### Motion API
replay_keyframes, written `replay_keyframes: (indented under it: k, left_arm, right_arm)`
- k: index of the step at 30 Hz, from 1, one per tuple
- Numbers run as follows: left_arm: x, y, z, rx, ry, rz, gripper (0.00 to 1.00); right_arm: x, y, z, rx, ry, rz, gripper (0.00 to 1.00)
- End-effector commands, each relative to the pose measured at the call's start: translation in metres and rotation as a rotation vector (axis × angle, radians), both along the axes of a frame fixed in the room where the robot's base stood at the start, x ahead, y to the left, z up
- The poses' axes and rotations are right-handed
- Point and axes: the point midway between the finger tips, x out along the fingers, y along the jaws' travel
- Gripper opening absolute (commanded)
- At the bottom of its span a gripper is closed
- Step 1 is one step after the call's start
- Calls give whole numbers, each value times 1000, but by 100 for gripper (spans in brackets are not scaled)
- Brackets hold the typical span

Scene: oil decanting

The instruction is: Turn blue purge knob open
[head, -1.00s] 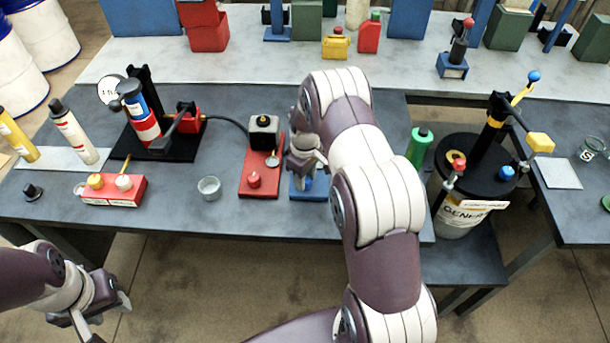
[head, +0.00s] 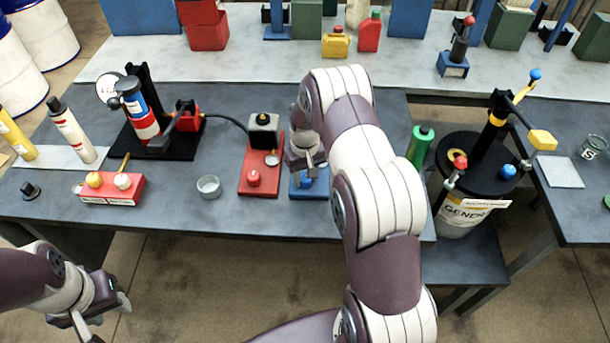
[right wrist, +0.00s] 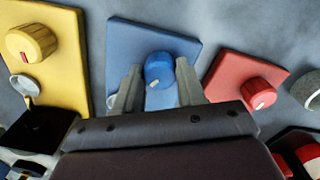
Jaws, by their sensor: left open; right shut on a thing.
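The blue purge knob (right wrist: 159,69) stands on a blue panel (right wrist: 172,36) in the right wrist view, with a pale mark at its lower edge. My right gripper (right wrist: 159,88) has one finger on each side of the knob and is shut on it. In the head view the knob (head: 307,182) shows just below my right gripper (head: 306,162), and my arm hides much of the blue panel (head: 318,191). My left gripper (head: 102,316) is open and empty at the lower left, in front of the table edge.
A red panel with a red knob (right wrist: 258,93) and a yellow panel with a yellow knob (right wrist: 32,42) flank the blue panel. A metal cup (head: 208,187) stands left of the red panel (head: 258,160). A green bottle (head: 419,147) stands right of my right arm.

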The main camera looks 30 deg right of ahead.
Motion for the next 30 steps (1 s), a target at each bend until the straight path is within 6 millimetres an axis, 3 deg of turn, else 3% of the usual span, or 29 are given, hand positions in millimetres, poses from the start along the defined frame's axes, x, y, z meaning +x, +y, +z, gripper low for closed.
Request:
replay_keyframes:
  k: [30]
  left_arm:
    - [0,0,-9,0,0,0,43]
  right_arm:
    - [4,-1,4,-1,-11,-891,9]
